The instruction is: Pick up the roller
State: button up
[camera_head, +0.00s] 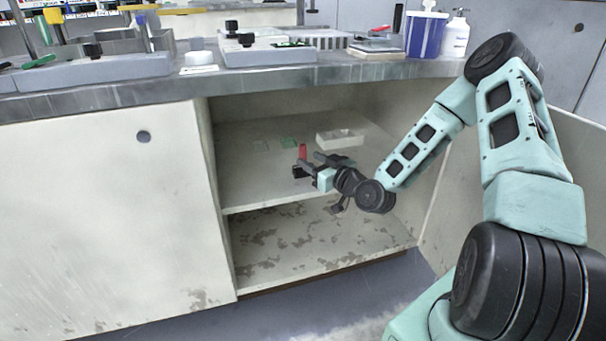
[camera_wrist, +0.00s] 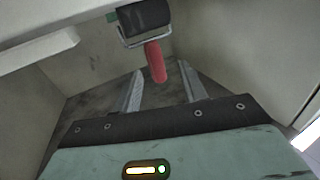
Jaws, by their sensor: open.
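The roller has a red handle, which shows in the wrist view (camera_wrist: 155,62), and a black cylinder (camera_wrist: 144,18) on a metal frame at the top of that view. My gripper, also in the wrist view (camera_wrist: 161,79), is open. Its two fingers point toward the roller. The handle's free end lies between the fingertips in the picture; I cannot tell whether it is between them in depth. No finger visibly touches it.
The cabinet shelf (camera_head: 240,180) holds a white tray (camera_head: 340,138) and small green pieces (camera_head: 289,140). The bench top (camera_head: 380,70) is above, the cabinet's left panel (camera_head: 100,220) beside the opening. The worn lower floor (camera_head: 300,250) looks empty.

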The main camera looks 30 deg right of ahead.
aim_at(305, 156)
jog(key=w+b, duration=0.2)
jog(key=w, duration=0.2)
jog(key=shift+w+f+b, duration=0.1)
jog(key=shift+w+b, duration=0.15)
jog(key=shift+b, duration=0.1)
jog(key=shift+w, duration=0.25)
grip_shut()
jog(key=shift+r, duration=0.2)
